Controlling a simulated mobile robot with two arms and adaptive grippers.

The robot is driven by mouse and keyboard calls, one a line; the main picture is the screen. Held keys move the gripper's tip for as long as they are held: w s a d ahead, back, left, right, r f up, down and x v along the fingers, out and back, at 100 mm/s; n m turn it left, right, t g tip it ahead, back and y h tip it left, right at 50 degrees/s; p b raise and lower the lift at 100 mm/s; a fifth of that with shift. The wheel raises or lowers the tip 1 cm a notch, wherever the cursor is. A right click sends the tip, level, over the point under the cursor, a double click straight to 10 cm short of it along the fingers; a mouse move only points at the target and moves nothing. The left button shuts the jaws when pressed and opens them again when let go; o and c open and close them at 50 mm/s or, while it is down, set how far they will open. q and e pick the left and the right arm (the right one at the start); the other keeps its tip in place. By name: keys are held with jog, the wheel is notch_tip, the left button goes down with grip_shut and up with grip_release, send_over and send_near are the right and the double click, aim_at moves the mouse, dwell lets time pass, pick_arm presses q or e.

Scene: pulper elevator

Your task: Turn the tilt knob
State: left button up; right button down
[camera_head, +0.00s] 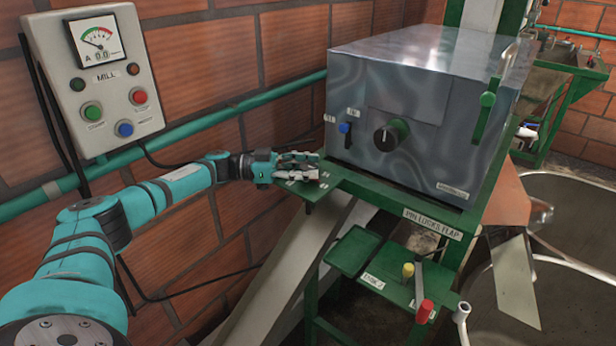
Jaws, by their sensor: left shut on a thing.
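My left gripper (302,168) reaches in from the left over a small green side plate (318,191) at the left foot of the grey metal box (385,80). Its fingers are shut on a small part at this plate; the fingers hide most of it, and I cannot tell for sure that it is the tilt knob. A large black round knob (386,139) on a green mount sits on the box's front face, apart from the gripper. A small blue-tipped lever (345,129) is left of it. My right gripper is not in view.
A control panel (95,75) hangs on the brick wall. Below the box, a green shelf (395,285) carries yellow and red-topped parts. A sloping chute (290,270) runs under the gripper. Round tanks (590,270) stand right.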

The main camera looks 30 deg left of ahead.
pick_arm(q)
jog(key=shift+m+g+h+b, duration=0.6)
jog(key=shift+m+g+b, duration=0.1)
jog(key=shift+g, duration=0.3)
jog(key=o, duration=1.2)
jog(key=shift+a, duration=0.1)
jog(key=v, duration=0.7)
jog(key=shift+s+f, duration=0.1)
jog(key=shift+s, duration=0.05)
